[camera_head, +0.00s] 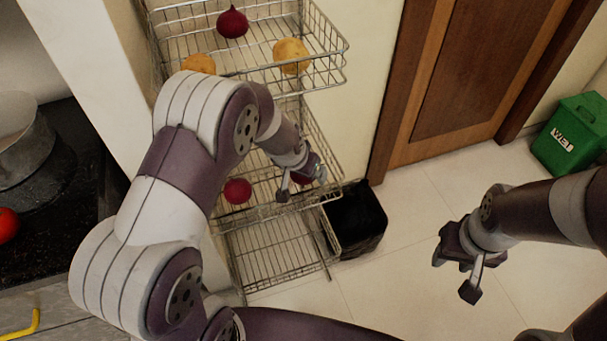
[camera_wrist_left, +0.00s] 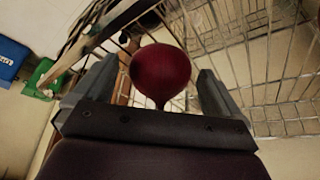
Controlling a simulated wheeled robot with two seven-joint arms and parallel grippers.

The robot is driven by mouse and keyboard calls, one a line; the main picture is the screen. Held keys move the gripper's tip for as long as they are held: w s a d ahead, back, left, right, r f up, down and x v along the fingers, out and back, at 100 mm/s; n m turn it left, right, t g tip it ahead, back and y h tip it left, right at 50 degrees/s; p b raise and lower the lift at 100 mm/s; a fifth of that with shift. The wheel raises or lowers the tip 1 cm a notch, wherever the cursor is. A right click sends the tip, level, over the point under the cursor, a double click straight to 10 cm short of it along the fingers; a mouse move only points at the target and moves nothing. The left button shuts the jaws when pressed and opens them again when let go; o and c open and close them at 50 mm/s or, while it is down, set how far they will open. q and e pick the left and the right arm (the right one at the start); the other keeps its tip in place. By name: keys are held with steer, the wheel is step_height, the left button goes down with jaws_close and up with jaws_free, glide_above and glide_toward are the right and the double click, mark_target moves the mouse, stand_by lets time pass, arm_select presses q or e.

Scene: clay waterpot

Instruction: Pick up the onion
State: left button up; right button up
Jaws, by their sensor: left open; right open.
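A dark red onion (camera_wrist_left: 160,72) sits between the two open fingers of my left gripper in the left wrist view, with its pointed tip toward the palm. In the head view my left gripper (camera_head: 302,187) is at the right side of the middle basket of the wire rack (camera_head: 283,283), and that onion is mostly hidden behind the fingers. Whether the fingers touch it I cannot tell. Another red onion (camera_head: 237,191) lies in the same basket to the left. A third red onion (camera_head: 232,22) is in the top basket. My right gripper (camera_head: 453,276) is open and empty above the floor.
Two yellow-brown potatoes, the right one (camera_head: 291,55) and the left one (camera_head: 198,64), lie in the top basket. A black bin (camera_head: 357,222) stands beside the rack, and a green bin (camera_head: 574,137) at far right. A counter with a pot (camera_head: 22,140) and tomato (camera_head: 7,225) is left.

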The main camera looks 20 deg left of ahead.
arm_select(q)
steer(key=c, duration=1.2)
